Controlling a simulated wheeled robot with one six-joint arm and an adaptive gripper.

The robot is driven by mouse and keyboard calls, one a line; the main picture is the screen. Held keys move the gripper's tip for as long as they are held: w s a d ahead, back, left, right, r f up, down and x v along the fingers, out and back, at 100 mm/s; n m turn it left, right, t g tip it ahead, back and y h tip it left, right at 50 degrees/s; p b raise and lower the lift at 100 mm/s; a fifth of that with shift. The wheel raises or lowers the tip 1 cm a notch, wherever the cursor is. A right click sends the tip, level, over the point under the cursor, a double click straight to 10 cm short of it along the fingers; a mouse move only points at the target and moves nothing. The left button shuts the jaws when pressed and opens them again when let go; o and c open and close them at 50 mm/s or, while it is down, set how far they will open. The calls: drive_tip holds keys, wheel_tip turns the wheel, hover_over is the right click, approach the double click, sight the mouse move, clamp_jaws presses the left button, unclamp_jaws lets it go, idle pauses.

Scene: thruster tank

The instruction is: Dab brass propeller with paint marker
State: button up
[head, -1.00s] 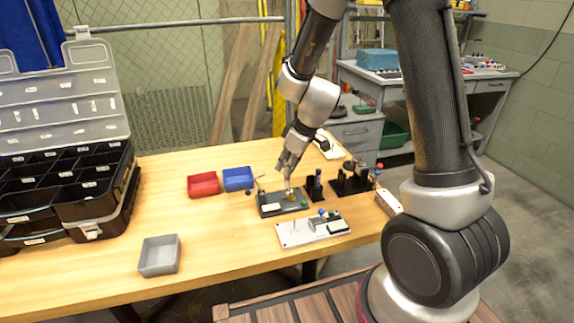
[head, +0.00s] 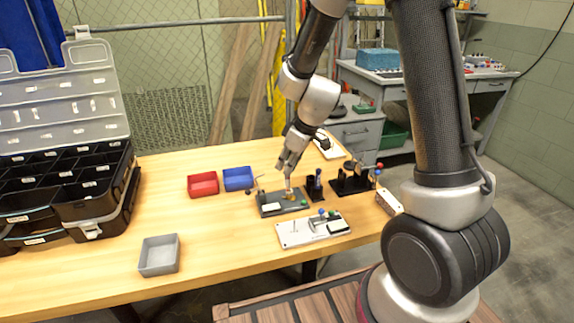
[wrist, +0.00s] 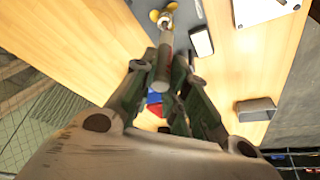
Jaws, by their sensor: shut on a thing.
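My gripper (head: 287,168) is above the dark fixture plate (head: 270,208) on the table, pointing down. It is shut on the paint marker (wrist: 163,62), a slim grey cylinder with a red band, seen between the fingers in the wrist view. The brass propeller (wrist: 155,16) shows at the top of the wrist view, partly hidden behind the marker's far end. In the head view the propeller (head: 291,197) is a small yellow spot on the dark plate, just below the marker. I cannot tell whether the tip touches it.
A light plate with parts (head: 297,238) lies in front of the dark plate. Black stands (head: 352,184) are to the right. A red bin (head: 203,184), a blue bin (head: 238,179) and a grey bin (head: 160,256) sit left. A black organizer case (head: 85,205) stands far left.

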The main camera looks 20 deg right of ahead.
drive_tip(key=shift+r, duration=2.25)
